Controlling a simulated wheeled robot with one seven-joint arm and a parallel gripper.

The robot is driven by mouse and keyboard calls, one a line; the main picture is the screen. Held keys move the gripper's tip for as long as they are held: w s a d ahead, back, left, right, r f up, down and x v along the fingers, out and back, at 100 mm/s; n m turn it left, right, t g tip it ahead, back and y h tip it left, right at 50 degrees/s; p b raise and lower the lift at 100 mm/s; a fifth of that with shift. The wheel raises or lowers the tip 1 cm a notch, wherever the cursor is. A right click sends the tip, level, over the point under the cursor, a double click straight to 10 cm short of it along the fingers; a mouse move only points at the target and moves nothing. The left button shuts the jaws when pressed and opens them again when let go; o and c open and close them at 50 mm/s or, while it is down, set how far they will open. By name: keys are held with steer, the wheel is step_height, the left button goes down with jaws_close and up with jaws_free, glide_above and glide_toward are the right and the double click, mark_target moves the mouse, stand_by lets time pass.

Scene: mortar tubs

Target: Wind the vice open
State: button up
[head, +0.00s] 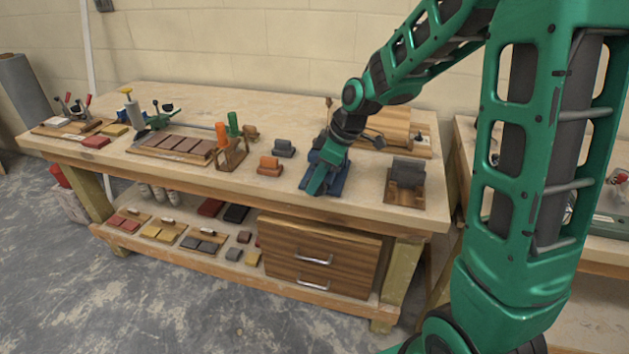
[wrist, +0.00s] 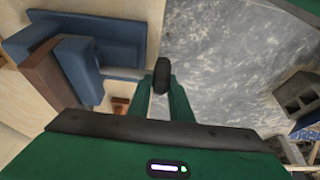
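The blue vice stands at the front edge of the workbench, partly behind my gripper in the head view (head: 337,183). In the wrist view the blue vice (wrist: 100,35) fills the upper left, with a brown wooden block beside its blue jaw. A short pale screw runs right from it to a dark handwheel (wrist: 161,74), seen edge-on. My gripper (wrist: 161,88) has its two green fingers on either side of the handwheel, their tips against it, and looks shut on it. In the head view my gripper (head: 318,180) points down at the vice; the handwheel is hidden there.
A grey block on a wooden base (head: 407,180) stands right of the vice. Orange (head: 270,165) and grey (head: 284,148) blocks stand to its left. A wooden box (head: 385,125) lies behind. Open floor (wrist: 230,60) shows beyond the bench edge.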

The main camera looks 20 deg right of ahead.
steer(key=shift+w+r, duration=0.1)
steer(key=shift+w, duration=0.05)
jaws_close()
steer(key=shift+w+a+g+h, duration=0.15)
steer(key=shift+a+g+h, duration=0.1)
steer(key=shift+g+h, duration=0.5)
steer(key=shift+w+a+g+h, duration=0.2)
steer(key=shift+g+h, duration=0.45)
steer(key=shift+h, duration=0.6)
steer(key=g+h, duration=0.2)
steer(key=h, duration=0.1)
steer(key=f+g+h, duration=0.1)
steer(key=h, duration=0.1)
steer(key=shift+w+a+g, duration=0.25)
steer(key=shift+a+g, duration=0.1)
steer(key=shift+g, duration=0.05)
steer(key=g+h, duration=0.1)
steer(key=h, duration=0.1)
steer(key=f+g+h, duration=0.1)
steer(key=h, duration=0.1)
steer(key=shift+g, duration=0.3)
steer(key=shift+f+g+h, duration=0.15)
steer(key=shift+g+h, duration=0.45)
steer(key=shift+h, duration=0.25)
steer(key=shift+f+g+h, duration=0.15)
steer(key=shift+g+h, duration=0.45)
steer(key=shift+h, duration=0.25)
steer(key=shift+g, duration=0.3)
